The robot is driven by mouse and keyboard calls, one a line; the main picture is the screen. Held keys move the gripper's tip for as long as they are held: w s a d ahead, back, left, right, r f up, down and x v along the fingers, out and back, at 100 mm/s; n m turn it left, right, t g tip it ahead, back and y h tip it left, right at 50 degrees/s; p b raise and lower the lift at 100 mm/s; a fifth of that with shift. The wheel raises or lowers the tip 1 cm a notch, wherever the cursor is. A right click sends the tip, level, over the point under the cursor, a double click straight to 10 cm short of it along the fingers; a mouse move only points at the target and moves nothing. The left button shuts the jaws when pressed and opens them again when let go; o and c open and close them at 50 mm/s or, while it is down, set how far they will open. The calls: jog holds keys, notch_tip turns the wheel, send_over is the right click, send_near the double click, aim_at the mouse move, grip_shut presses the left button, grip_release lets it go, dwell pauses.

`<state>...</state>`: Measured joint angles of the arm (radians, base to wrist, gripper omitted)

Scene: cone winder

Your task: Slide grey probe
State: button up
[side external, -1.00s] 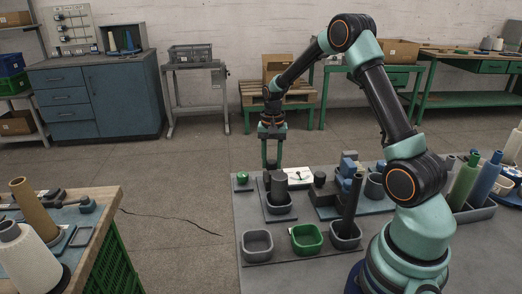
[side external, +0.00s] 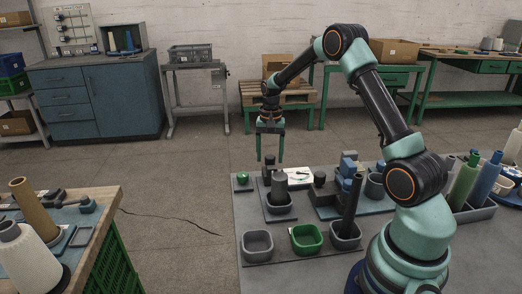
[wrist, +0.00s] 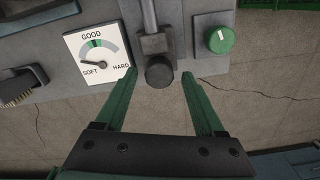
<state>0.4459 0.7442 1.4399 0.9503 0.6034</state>
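The grey probe (wrist: 159,72) shows in the wrist view as a dark round-ended knob in a grey block, with a lighter rod behind it. My gripper (wrist: 158,76) is open, with one green finger on each side of the probe and a gap on both sides. In the side view my gripper (side external: 270,160) hangs at the far left edge of the bench, its fingers spread. Whether the fingertips are level with the probe is hard to tell. A white gauge (wrist: 92,58) beside the probe has its needle pointing left, on the SOFT side.
A green knob (wrist: 220,40) sits right of the probe on a grey block. A black brush (wrist: 16,90) lies at the left. In the side view, a grey tray (side external: 257,243), a green tray (side external: 306,238) and a dark cylinder (side external: 279,187) in a cup stand nearer.

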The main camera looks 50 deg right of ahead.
notch_tip(320, 180, up, 12)
dwell(0.7)
jog(key=shift+a+r, duration=0.1)
jog(key=s+a+r+n+t, duration=0.1)
jog(key=s+a+r+n, duration=0.25)
jog(key=a, duration=0.25)
jog(key=s+a+r+n+t, duration=0.2)
jog(key=s+a+r, duration=0.15)
jog(key=a, duration=0.25)
jog(key=s+a+f+n+t, duration=0.1)
jog(key=s+a+n+t, duration=0.1)
jog(key=s+a+n, duration=0.4)
jog(key=s+a, duration=0.3)
jog(key=shift+t, duration=0.3)
